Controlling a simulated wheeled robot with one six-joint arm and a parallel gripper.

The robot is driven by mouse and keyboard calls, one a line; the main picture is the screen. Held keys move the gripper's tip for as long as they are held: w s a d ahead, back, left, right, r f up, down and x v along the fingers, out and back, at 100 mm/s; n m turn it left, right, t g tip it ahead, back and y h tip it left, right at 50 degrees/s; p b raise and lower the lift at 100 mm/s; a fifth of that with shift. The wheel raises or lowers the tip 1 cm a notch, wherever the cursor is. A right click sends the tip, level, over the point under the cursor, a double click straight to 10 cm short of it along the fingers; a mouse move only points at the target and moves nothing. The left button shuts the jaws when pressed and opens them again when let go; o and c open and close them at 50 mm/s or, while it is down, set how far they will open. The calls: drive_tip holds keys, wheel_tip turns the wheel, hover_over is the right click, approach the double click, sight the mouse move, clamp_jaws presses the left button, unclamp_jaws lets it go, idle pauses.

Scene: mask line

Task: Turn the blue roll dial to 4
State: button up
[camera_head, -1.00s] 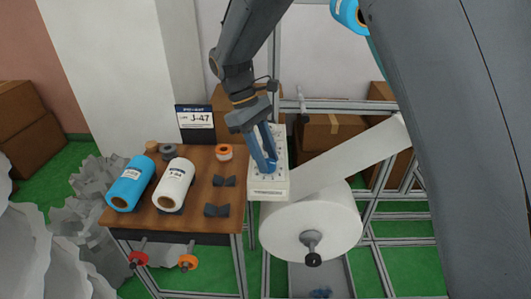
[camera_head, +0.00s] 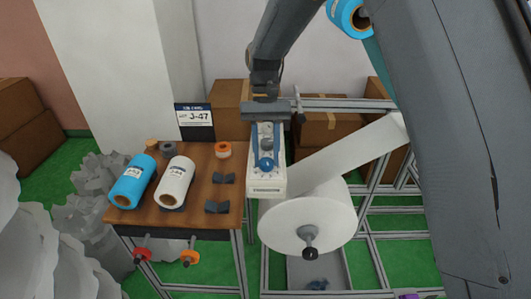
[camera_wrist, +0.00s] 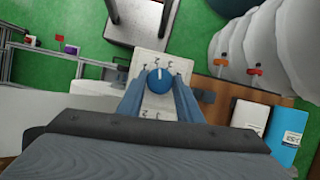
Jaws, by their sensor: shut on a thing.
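The blue dial (camera_head: 265,164) sits on the lower part of a white panel (camera_head: 266,183) beside the big white roll. In the wrist view the dial (camera_wrist: 160,80) is round, with a short white mark on its face toward the top of the picture. Small numerals surround it, too small to read surely. My gripper (camera_wrist: 160,89) is shut on the dial, one blue-grey finger on each side. In the head view my gripper (camera_head: 264,157) comes down over the panel and hides its upper part.
A large white roll (camera_head: 308,222) stands right of the panel, its web running up right. Left is a wooden table (camera_head: 200,155) with a blue roll (camera_head: 131,182), a white roll (camera_head: 174,183) and dark blocks. A J-47 sign (camera_head: 194,115) stands behind. My arm blocks the right side.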

drive_tip(key=m+y+p, duration=0.1)
drive_tip(key=m, duration=0.2)
drive_tip(key=shift+d+m, duration=0.15)
drive_tip(key=shift+m, duration=0.25)
drive_tip(key=m+y, duration=0.1)
drive_tip(key=m+p, duration=0.1)
drive_tip(key=m, duration=0.1)
drive_tip(key=shift+s+d+r+m+y, duration=0.1)
drive_tip(key=shift+d+m+y, duration=0.05)
drive_tip(key=shift+m+y, duration=0.2)
drive_tip(key=m+p, duration=0.1)
drive_tip(key=m, duration=0.1)
drive_tip(key=m+t+y, duration=0.1)
drive_tip(key=m, duration=0.1)
drive_tip(key=shift+s+d+y+p, duration=0.1)
drive_tip(key=shift+y+p, duration=0.15)
drive_tip(key=shift+p, duration=0.1)
drive_tip(key=shift+m+t+y+p, duration=0.3)
drive_tip(key=shift+m+t+p, duration=0.35)
drive_tip(key=shift+m, duration=0.9)
drive_tip(key=shift+s, duration=0.1)
drive_tip(key=o, duration=1)
drive_tip(key=shift+o, duration=0.2)
drive_tip(key=b+v, duration=0.3)
drive_tip(key=v, duration=0.4)
drive_tip(key=shift+r, duration=0.3)
